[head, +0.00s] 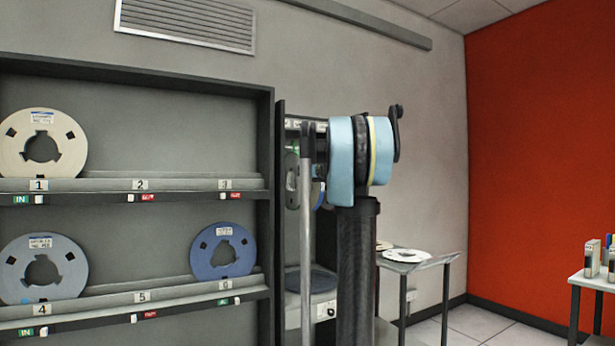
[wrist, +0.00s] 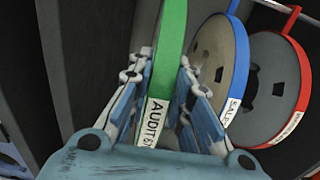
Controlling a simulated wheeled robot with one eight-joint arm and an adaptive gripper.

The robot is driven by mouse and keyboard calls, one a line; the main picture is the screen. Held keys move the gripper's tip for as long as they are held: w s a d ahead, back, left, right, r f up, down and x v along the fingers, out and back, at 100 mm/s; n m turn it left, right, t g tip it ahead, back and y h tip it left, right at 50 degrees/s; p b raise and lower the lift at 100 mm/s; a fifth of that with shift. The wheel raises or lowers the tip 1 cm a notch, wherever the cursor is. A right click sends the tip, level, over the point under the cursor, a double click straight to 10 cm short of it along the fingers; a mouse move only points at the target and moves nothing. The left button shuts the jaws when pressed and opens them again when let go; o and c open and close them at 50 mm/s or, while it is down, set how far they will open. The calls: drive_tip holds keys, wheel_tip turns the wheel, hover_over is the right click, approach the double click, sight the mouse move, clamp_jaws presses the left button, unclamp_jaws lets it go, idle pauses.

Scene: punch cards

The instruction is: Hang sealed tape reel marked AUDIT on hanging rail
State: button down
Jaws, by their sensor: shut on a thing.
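In the wrist view, the tape reel marked AUDIT (wrist: 173,38) has a green rim and a white label, seen edge-on. My gripper (wrist: 163,72) is shut on it, one finger on each side of the rim. The reel's top is cut off by the frame, so I cannot tell whether it touches the rail. To its right, a blue-rimmed reel (wrist: 240,62) and a red-rimmed reel (wrist: 302,75) hang by coloured hooks.
An open shelf unit (head: 268,125) at left holds a cream reel (head: 17,150), a pale blue reel (head: 15,272) and a dark blue reel (head: 240,265) at numbered places. A small table (head: 432,263) with a white reel (head: 407,255) stands behind my arm. Another table (head: 590,283) is far right.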

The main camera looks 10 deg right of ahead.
drive_tip(key=shift+x, duration=2.7)
drive_tip(key=shift+s+f, duration=0.1)
drive_tip(key=shift+f, duration=0.45)
drive_tip(key=c, duration=1.4)
unclamp_jaws()
drive_tip(key=shift+f, duration=0.1)
